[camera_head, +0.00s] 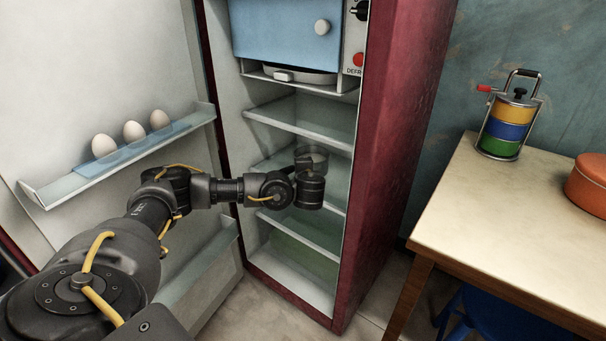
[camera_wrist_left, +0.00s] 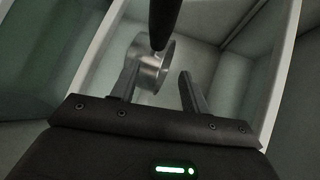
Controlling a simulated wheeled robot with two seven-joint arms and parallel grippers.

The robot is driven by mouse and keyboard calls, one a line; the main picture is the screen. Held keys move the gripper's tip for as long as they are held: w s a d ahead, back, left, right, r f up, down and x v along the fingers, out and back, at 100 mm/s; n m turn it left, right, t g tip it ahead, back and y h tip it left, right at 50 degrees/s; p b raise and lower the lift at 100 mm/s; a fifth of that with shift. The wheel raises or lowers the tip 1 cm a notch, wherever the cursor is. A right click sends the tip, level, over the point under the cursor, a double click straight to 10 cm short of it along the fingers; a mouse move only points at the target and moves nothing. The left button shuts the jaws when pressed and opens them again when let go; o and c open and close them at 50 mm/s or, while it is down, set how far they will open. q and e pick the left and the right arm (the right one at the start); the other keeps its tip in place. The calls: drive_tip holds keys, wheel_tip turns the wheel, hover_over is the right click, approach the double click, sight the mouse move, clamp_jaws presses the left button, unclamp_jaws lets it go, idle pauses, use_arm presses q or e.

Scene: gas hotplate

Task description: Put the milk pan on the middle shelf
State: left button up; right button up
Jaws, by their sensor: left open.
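The milk pan (camera_head: 313,156) is a small metal pan inside the open fridge, partly hidden behind my left wrist in the head view. It seems to stand on the middle shelf (camera_head: 262,166). In the left wrist view the round metal pan (camera_wrist_left: 152,72) lies just beyond my fingers, with its black handle (camera_wrist_left: 164,22) reaching to the top edge. My left gripper (camera_wrist_left: 160,88) is open, its two fingers apart with nothing gripped between them. Whether a finger touches the pan, I cannot tell. In the head view the fingers are hidden by the wrist. My right gripper is not in view.
The upper shelf (camera_head: 300,124) and blue freezer door (camera_head: 285,30) are above my arm; a lower shelf (camera_head: 315,232) is below. The open fridge door, at left, has several eggs (camera_head: 134,131) on a rack. A table (camera_head: 500,200) with a tiered lunch box (camera_head: 509,122) stands right.

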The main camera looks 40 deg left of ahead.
use_arm(q)
drive_tip(key=v, duration=0.5)
drive_tip(key=shift+s+d, duration=0.25)
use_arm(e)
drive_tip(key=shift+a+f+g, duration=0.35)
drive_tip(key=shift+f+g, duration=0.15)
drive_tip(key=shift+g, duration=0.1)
